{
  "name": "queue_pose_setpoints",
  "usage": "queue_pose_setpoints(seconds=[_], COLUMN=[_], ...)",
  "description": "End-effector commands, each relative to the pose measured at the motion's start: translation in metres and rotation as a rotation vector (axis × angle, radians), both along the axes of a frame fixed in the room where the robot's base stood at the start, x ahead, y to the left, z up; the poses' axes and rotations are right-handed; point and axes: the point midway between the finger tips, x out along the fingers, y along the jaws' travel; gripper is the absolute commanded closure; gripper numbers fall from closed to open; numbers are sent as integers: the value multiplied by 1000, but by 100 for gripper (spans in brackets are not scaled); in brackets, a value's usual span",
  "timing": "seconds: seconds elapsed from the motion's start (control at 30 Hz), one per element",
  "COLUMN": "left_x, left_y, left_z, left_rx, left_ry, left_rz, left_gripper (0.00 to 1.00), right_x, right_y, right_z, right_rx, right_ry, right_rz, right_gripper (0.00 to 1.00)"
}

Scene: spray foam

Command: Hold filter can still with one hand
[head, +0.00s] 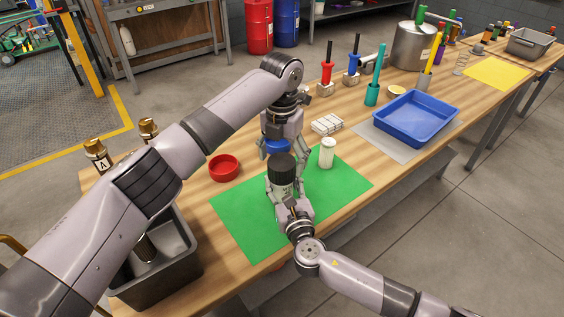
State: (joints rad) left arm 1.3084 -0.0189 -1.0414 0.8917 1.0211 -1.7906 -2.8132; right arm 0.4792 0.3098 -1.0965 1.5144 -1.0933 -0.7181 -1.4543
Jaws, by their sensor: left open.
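The filter can (282,168), a pale cylinder with a black ribbed lid, stands upright on the green mat (240,225). My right gripper (287,190) comes from the near side, its fingers low around the can. Whether they press on it cannot be told. My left gripper (277,152) points down just behind the can's lid and is open. Its fingers are partly hidden by the lid. A blue round piece (276,147) shows between or behind them; I cannot tell whether it touches them.
A white cylinder (327,153) stands right of the can on the mat. A red ring-shaped dish (224,168) is to the left. White blocks (327,124), a blue tray (415,117) and upright tools stand farther back. A dark bin (160,262) is at the near left.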

Motion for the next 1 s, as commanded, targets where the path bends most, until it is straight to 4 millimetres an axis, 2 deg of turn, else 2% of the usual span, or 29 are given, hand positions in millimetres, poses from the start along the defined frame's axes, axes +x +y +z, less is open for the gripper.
queue_pose_setpoints(seconds=[0.1,0.2,0.5,0.63,0.77,1.0], left_x=[0,0,0,0,0,0], left_y=[0,0,0,0,0,0], left_z=[19,27,28,28,29,32], left_rx=[0,0,0,0,0,0], left_ry=[-3,-1,0,0,1,2], left_rz=[-1,0,3,69,254,782], left_gripper=[24,24,25,25,25,25], right_x=[1,1,1,1,1,1], right_y=[0,0,0,0,0,0], right_z=[2,2,2,2,2,2], right_rx=[1,1,1,1,1,1], right_ry=[-3,-4,-4,-4,-4,-4], right_rz=[0,0,0,0,0,0], right_gripper=[100,100,100,100,100,100])
